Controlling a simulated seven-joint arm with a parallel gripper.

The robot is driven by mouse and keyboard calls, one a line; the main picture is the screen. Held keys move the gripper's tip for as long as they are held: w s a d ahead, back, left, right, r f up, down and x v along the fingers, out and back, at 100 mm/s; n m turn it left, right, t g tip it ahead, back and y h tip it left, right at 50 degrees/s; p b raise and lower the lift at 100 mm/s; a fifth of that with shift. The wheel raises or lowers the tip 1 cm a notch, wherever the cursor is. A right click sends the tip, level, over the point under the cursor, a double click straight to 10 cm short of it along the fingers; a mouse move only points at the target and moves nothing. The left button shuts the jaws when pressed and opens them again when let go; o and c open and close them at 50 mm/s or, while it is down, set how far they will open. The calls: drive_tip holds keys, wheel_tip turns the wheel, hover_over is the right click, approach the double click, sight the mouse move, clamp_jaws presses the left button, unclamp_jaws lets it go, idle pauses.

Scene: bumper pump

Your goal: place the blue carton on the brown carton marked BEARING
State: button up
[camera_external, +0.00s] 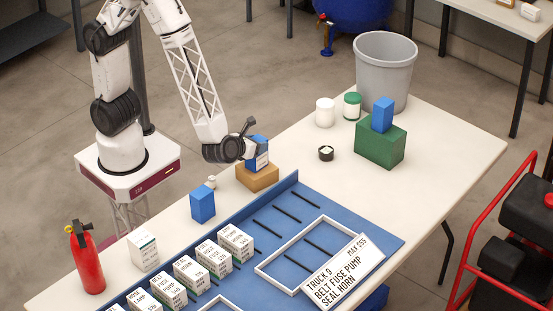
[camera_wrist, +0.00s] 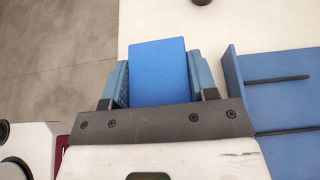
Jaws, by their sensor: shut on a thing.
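My gripper (camera_external: 246,148) is shut on a blue carton (camera_external: 259,160). The same blue carton (camera_wrist: 160,70) sits upright between the two fingers in the wrist view. A brown carton (camera_external: 258,178) stands on the white table directly below the held carton. The blue carton's lower end is at the brown carton's top; I cannot tell whether they touch or a small gap is left. No lettering on the brown carton is readable. The brown carton is hidden in the wrist view.
Another blue carton (camera_external: 202,204) stands to the left, near a small white jar (camera_external: 211,182). A green box (camera_external: 380,146) with a blue block (camera_external: 383,114) on top stands at the right. The blue tray (camera_external: 380,236) with white cartons lies in front. A grey bin (camera_external: 384,70) stands behind.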

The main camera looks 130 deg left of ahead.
drive_tip(key=o, duration=1)
drive_tip(key=shift+r, duration=0.15)
drive_tip(key=v, duration=1.2)
idle(0.6)
